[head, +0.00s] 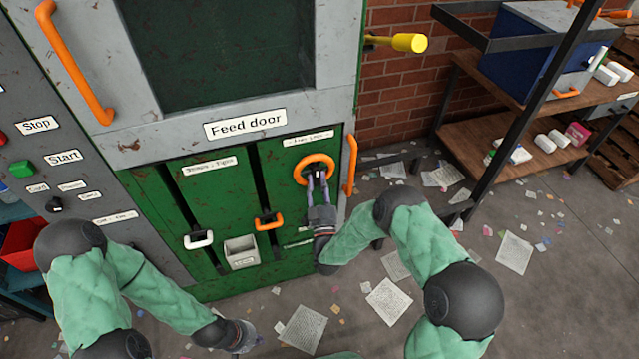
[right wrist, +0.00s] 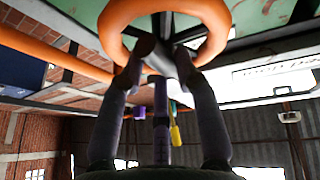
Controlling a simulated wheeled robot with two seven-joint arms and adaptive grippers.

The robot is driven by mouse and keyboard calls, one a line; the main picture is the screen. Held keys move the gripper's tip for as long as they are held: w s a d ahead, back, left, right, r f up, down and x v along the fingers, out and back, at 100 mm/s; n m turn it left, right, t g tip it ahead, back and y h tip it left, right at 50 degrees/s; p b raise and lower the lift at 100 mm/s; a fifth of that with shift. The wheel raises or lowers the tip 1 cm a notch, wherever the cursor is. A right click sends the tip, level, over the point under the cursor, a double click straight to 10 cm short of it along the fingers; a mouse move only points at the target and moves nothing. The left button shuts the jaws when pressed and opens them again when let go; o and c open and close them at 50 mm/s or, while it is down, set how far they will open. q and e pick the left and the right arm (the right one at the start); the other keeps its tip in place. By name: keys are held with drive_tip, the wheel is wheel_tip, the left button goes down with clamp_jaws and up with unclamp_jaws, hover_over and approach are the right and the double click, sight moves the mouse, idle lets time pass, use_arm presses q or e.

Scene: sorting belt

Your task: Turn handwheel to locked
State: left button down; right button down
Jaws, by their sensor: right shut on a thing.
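The orange handwheel (head: 316,157) is on the right part of the green panel under the "Feed door" label. It shows large at the top of the right wrist view (right wrist: 113,28). My right gripper (head: 318,180) reaches up to it from below. The small label above the wheel (head: 308,138) is too small to read. My left gripper (head: 244,338) hangs low near the floor, away from the panel; its fingers are unclear.
An orange vertical handle (head: 350,165) is close right of the wheel. Two slide levers, white (head: 198,239) and orange (head: 269,221), sit left of it. A yellow lever (head: 408,42) sticks out above right. Papers (head: 390,302) litter the floor. A shelf (head: 545,82) stands at right.

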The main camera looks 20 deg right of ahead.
drive_tip(key=shift+m, duration=0.3)
drive_tip(key=c, duration=0.9)
unclamp_jaws()
drive_tip(key=shift+v, duration=6)
drive_tip(key=shift+s+a, duration=0.1)
